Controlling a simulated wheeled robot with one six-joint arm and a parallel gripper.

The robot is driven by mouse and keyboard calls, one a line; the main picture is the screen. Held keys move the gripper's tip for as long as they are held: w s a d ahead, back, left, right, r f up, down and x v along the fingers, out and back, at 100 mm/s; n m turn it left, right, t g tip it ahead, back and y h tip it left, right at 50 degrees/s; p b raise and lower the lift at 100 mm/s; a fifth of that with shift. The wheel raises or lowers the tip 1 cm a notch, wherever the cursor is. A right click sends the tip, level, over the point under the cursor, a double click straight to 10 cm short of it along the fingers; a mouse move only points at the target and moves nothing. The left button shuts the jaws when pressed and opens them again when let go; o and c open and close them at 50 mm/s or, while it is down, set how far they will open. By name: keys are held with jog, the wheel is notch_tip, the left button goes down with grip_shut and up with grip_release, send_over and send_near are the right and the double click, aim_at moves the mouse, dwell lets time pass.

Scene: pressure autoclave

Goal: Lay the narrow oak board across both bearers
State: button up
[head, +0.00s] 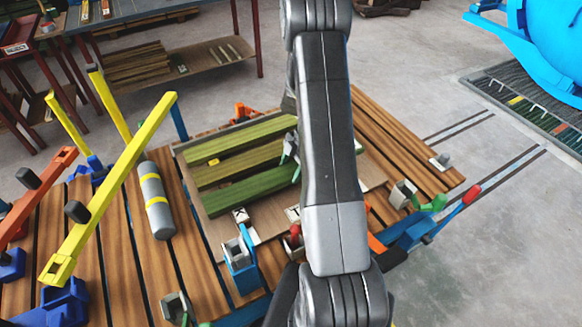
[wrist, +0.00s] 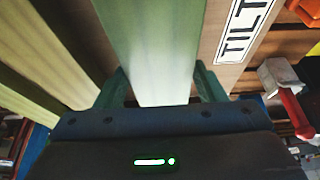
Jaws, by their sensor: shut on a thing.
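Three greenish boards lie side by side on a flat wooden panel (head: 212,228) on the slatted bench. The farthest (head: 236,140) and the middle one (head: 225,172) look yellower; the nearest board (head: 243,193) is greener. My gripper (head: 292,162) is at the right end of these boards, partly hidden by my arm. In the wrist view its fingers (wrist: 160,88) are shut on the greener board (wrist: 150,40), one finger on each side. I cannot tell by looks which board is the narrow oak one, nor make out the bearers.
A "TILT" label (wrist: 243,32) lies beside the held board. Bare slats (head: 400,145) lie to the right, with open floor beyond.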

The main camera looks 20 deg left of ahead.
jog(key=shift+f, duration=0.15)
jog(key=o, duration=1.5)
jog(key=shift+r+p, duration=0.3)
jog(key=shift+r, duration=0.05)
jog(key=b+v, duration=0.1)
jog(key=v, duration=1)
jog(key=shift+w+d+r, duration=0.1)
jog(key=shift+w+r, duration=0.05)
jog(key=shift+r, duration=0.15)
